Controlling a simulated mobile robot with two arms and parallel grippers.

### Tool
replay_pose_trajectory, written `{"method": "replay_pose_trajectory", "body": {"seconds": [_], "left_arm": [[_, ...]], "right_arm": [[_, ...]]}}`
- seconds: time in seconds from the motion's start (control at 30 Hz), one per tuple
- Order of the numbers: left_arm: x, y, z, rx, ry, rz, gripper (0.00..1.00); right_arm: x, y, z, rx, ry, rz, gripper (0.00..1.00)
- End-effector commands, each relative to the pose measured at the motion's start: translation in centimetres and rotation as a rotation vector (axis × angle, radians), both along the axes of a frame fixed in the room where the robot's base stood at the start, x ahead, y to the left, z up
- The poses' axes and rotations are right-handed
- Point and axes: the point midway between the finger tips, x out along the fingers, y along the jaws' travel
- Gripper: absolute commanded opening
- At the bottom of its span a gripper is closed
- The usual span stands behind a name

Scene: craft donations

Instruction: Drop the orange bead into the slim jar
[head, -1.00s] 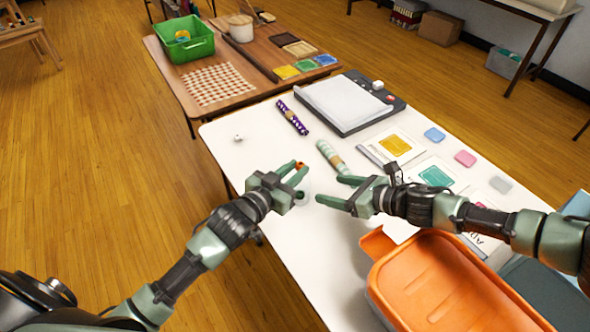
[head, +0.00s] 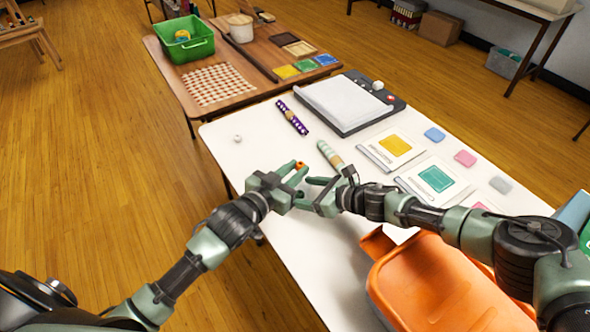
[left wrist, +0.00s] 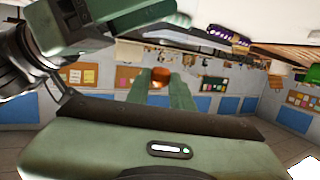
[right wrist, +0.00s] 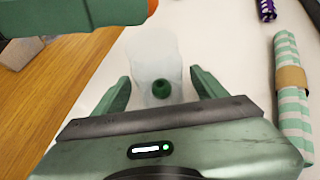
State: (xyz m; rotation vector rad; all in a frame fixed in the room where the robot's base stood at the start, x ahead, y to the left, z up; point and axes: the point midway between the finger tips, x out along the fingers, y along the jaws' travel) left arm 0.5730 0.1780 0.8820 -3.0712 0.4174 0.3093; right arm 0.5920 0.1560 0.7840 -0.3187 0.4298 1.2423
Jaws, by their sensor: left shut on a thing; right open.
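The orange bead (head: 299,165) is pinched between the fingertips of my left gripper (head: 294,171); it also shows in the left wrist view (left wrist: 160,77). The slim jar (right wrist: 151,52) is clear and stands on the white table in the right wrist view, with a green bead (right wrist: 161,89) showing through it. My right gripper (right wrist: 160,92) is open, with one finger on each side of the jar's lower part. The orange bead (right wrist: 152,6) is at the top edge of that view, near the jar's top. In the head view the grippers largely hide the jar.
A striped green roll (right wrist: 292,95) lies right of the jar, and a purple roll (head: 292,117) lies farther back. A small white bead (head: 238,138) sits near the table's left edge.

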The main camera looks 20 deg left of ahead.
Motion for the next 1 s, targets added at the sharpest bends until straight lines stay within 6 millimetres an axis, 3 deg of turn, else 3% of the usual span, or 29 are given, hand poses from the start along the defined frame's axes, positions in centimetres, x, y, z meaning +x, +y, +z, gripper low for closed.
{"method": "replay_pose_trajectory", "body": {"seconds": [0.4,0.57,1.0], "left_arm": [[0.0,0.0,0.01,0.0,0.0,0.0,0.0],[0.0,0.0,0.01,0.0,0.0,0.0,0.0],[0.04,0.02,-0.48,0.0,0.001,0.0,0.0]], "right_arm": [[0.12,0.57,-0.32,0.001,0.002,0.0,0.72],[0.13,0.55,-0.31,0.001,0.002,0.0,0.3],[0.14,0.53,-0.3,0.0,0.001,0.0,0.28]]}}
